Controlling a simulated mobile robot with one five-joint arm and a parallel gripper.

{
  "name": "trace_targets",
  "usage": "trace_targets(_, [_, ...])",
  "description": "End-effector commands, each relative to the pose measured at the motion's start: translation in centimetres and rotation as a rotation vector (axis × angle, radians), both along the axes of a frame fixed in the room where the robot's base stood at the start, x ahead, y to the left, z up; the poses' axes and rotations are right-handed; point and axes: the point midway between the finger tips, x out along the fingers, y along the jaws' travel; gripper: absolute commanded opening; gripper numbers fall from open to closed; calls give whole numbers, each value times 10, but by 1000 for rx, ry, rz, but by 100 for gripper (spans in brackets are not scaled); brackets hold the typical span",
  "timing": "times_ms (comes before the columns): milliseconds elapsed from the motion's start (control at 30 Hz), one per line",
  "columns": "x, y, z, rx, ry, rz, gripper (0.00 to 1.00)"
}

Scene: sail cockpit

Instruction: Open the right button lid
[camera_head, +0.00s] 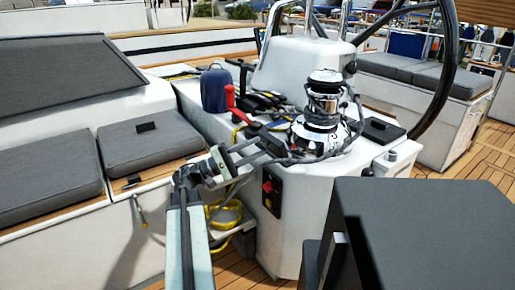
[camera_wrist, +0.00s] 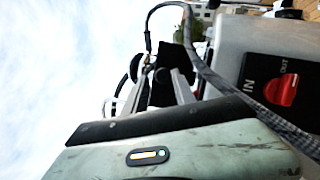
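My gripper (camera_head: 262,147) is in front of the cockpit console, left of the chrome winch (camera_head: 323,112). Its two fingers are parallel with a gap between them and nothing clearly held. In the wrist view the gripper (camera_wrist: 162,70) also shows two spread fingers, with dark shapes behind them. I cannot clearly make out the right button lid. A flat black square piece (camera_head: 382,131) lies on the console right of the winch; I cannot tell whether it is a lid. Dark small fittings left of the winch are partly hidden by the rope and gripper.
A black panel with a red switch (camera_head: 267,187) is on the console front; its IN and OUT marks show in the wrist view (camera_wrist: 283,88). A red-handled lever (camera_head: 231,101) stands left. A grey rope loops around the winch. Grey cushions (camera_head: 148,139) lie left.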

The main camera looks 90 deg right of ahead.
Motion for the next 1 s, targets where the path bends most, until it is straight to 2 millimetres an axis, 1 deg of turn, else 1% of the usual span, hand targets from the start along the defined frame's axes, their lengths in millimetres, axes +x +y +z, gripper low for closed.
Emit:
trace_targets(33, [10,2,-7,1,0,4,32])
trace_targets(100, [23,6,-13,0,0,5,32])
trace_targets(200, [41,11,-20,1,0,4,32])
trace_targets(300, [53,14,-24,0,0,3,32])
trace_targets(467, [60,17,-25,1,1,2,32])
trace_targets(900, [60,17,-24,0,0,1,32])
trace_targets(967, [68,18,-23,0,0,14,32])
trace_targets(1000, [79,19,-22,0,0,34,32])
